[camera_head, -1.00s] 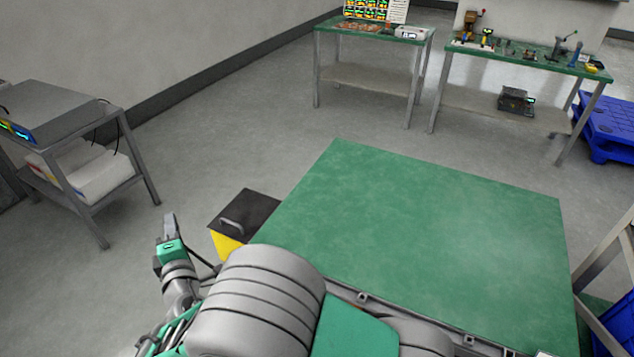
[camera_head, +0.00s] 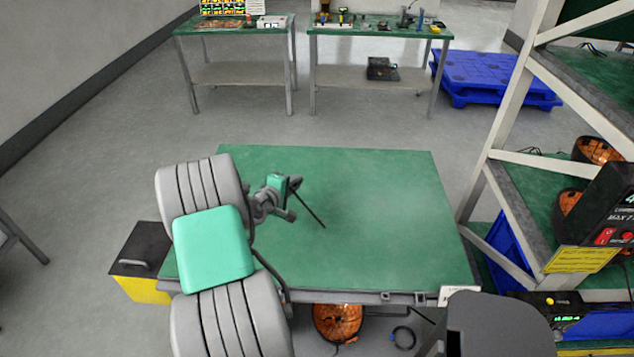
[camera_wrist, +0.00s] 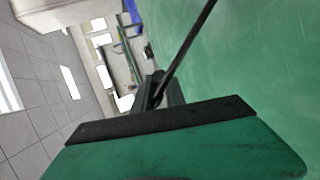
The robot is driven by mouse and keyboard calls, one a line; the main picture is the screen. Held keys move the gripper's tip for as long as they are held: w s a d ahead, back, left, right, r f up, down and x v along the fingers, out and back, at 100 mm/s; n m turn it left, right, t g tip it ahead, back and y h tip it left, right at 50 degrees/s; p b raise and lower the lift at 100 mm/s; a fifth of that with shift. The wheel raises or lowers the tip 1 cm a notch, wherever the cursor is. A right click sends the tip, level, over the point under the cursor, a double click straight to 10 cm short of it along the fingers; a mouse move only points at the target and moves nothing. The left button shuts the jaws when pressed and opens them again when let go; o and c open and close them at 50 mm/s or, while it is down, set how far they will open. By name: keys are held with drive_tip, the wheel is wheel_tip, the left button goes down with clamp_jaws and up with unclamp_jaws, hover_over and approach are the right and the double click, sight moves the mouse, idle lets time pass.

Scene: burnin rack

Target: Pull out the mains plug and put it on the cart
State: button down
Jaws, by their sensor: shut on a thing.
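My gripper (camera_head: 292,184) is above the green-topped table (camera_head: 390,230), shut on the mains plug, which is mostly hidden between the fingers. A thin black cord (camera_head: 311,207) sticks out from the jaws, slanting down to the right over the green top. In the wrist view the fingers (camera_wrist: 160,92) close around the dark piece, and the cord (camera_wrist: 188,45) runs up to the right. I cannot tell whether the cord's far end touches the top. Nothing in view is clearly marked as the cart. The green top is bare.
A black-lidded yellow bin (camera_head: 140,260) stands at the table's left. A white-framed rack (camera_head: 515,85) with a black instrument (camera_head: 605,215) is on the right. Two workbenches and a blue pallet (camera_head: 490,78) stand at the back. An orange-and-black object (camera_head: 337,320) is below the front edge.

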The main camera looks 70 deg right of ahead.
drive_tip(key=m+g, duration=0.1)
drive_tip(key=g, duration=0.1)
hover_over(318, 205)
drive_tip(key=shift+d+f+y, duration=0.2)
drive_tip(key=shift+f+y, duration=0.2)
drive_tip(key=shift+f, duration=0.2)
drive_tip(key=shift+f+b, duration=1.8)
drive_tip(key=shift+f, duration=0.95)
drive_tip(key=c, duration=1.3)
unclamp_jaws()
drive_tip(key=shift+a, duration=0.1)
